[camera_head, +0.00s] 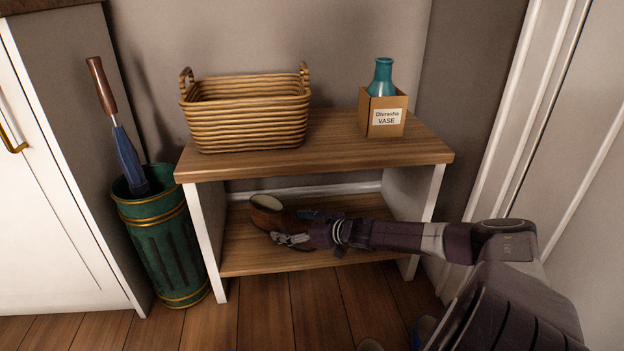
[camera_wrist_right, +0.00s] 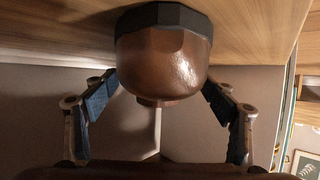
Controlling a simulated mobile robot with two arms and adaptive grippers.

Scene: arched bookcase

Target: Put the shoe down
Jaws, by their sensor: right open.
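A brown shoe (camera_head: 266,212) stands on the lower shelf (camera_head: 250,258) of the wooden bench, left of the middle. In the right wrist view its rounded brown toe (camera_wrist_right: 162,62) and dark sole show large, with the sole against the wooden surface at the top of the picture. My right gripper (camera_head: 287,228) reaches into the lower shelf from the right, at the shoe. Its fingers are open, one on each side of the shoe, with gaps visible in the wrist view. My left gripper is not in view.
The bench top (camera_head: 335,148) is close above my right arm and holds a wicker basket (camera_head: 247,118) and a boxed teal vase (camera_head: 384,105). A green umbrella stand (camera_head: 165,240) is left of the bench. The lower shelf is bare around the shoe.

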